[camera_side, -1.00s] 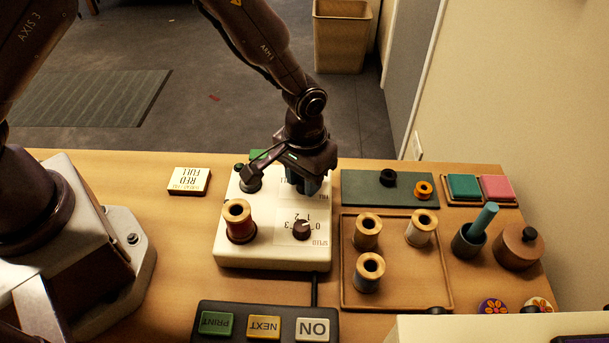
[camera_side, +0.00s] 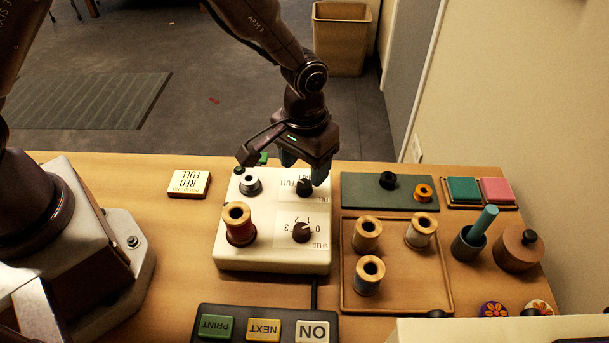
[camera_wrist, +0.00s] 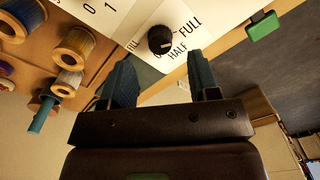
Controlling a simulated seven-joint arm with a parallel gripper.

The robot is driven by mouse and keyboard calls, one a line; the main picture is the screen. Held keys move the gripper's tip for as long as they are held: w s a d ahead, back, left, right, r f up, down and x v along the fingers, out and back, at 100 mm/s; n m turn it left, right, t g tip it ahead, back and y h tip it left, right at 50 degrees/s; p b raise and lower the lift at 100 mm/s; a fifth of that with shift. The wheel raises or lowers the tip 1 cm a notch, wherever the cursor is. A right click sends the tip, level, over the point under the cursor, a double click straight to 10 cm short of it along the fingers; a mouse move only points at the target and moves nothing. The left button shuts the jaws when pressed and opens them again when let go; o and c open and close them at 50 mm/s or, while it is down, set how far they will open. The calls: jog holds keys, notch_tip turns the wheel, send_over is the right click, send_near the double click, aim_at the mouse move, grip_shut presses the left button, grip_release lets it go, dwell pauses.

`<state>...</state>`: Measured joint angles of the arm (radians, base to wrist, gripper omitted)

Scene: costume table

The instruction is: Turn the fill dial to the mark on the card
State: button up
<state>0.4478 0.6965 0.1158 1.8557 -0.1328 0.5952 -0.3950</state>
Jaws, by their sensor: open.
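The fill dial (camera_side: 304,187) is a small black knob at the back right of the white machine (camera_side: 270,258). In the wrist view the dial (camera_wrist: 161,40) shows beside the printed words FULL and HALF; its pointer is too small to read surely. My gripper (camera_side: 304,168) is open and empty, above and just behind the dial. In the wrist view its fingertips (camera_wrist: 162,68) are apart, with the dial beyond them and clear of both.
A tray (camera_side: 390,303) with several spools stands to the right. A panel (camera_side: 265,310) with PRINT, NEXT and ON buttons lies in front.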

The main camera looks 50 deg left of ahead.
aim_at(305, 183)
notch_tip(305, 183, up, 9)
jog(key=shift+f, duration=0.15)
dwell(0.4)
jog(key=s+a+r+m+t, duration=0.1)
jog(key=s+a+r+t, duration=0.4)
jog(key=s+a+r, duration=0.9)
jog(key=s+r, duration=0.2)
jog(key=s, duration=0.2)
jog(key=shift+r+m+t, duration=0.25)
jog(key=shift+m+t, duration=0.05)
jog(key=shift+s, duration=0.1)
dwell(0.8)
